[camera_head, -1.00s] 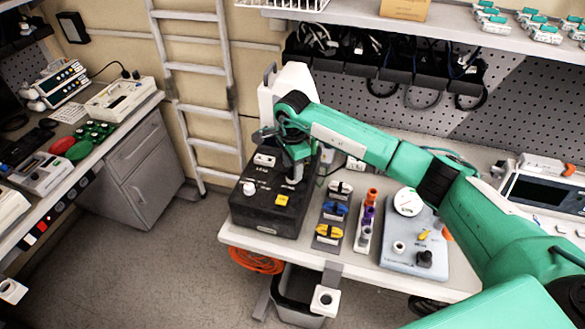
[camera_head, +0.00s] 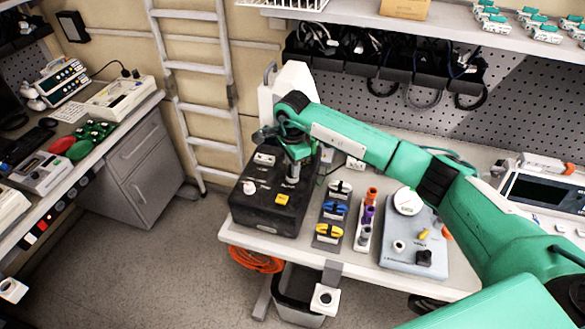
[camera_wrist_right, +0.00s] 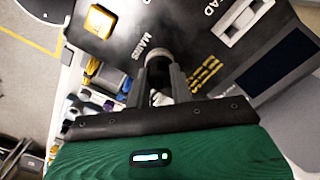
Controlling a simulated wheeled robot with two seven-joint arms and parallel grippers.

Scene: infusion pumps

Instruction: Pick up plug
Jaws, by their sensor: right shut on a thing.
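The plug (camera_wrist_right: 159,66) is a grey round piece beside the word MAINS on the black box, in the right wrist view. My right gripper (camera_wrist_right: 160,85) is shut on it, one finger on each side. In the head view my right gripper (camera_head: 293,175) points down at the top of the black box (camera_head: 262,218), near its right side. The gripper hides most of the plug there. Whether the plug is clear of its socket cannot be told. My left gripper is not in view.
The box top also carries a white knob (camera_head: 249,187) and a yellow switch (camera_head: 282,198). To its right stand a strip of coloured connectors (camera_head: 329,233), a white rack (camera_head: 363,240) and a pale blue device (camera_head: 412,258). A bin (camera_head: 297,290) stands below the table edge.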

